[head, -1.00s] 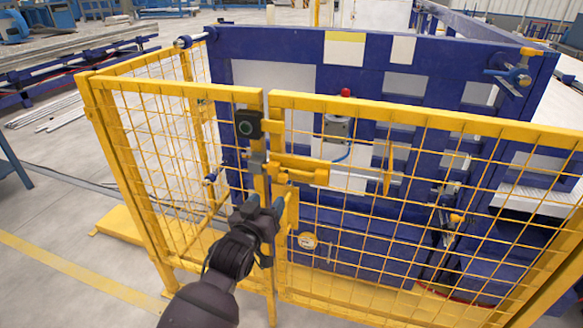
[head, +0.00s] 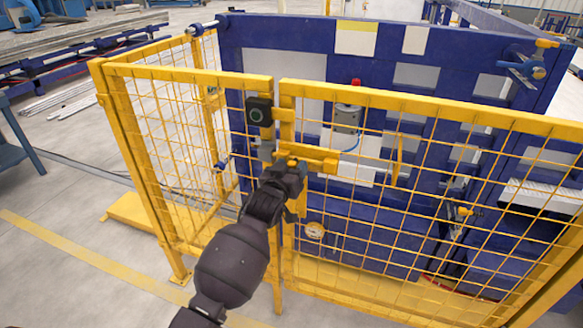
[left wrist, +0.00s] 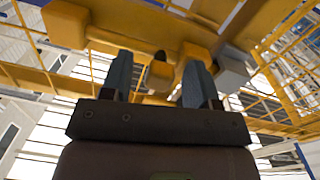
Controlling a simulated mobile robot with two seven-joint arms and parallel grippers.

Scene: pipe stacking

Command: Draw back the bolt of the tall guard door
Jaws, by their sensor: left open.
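The tall guard door (head: 400,101) is a yellow-framed mesh panel, standing upright and lined up with the mesh panel to its left. In the left wrist view, a small yellow knob (left wrist: 160,74) shows between the two spread fingers. I cannot tell whether they touch it. My right gripper is out of view.
A yellow mesh side panel (head: 165,120) stands at the left. A blue machine frame (head: 285,40) is behind the door. Open floor (head: 60,205) lies at the left.

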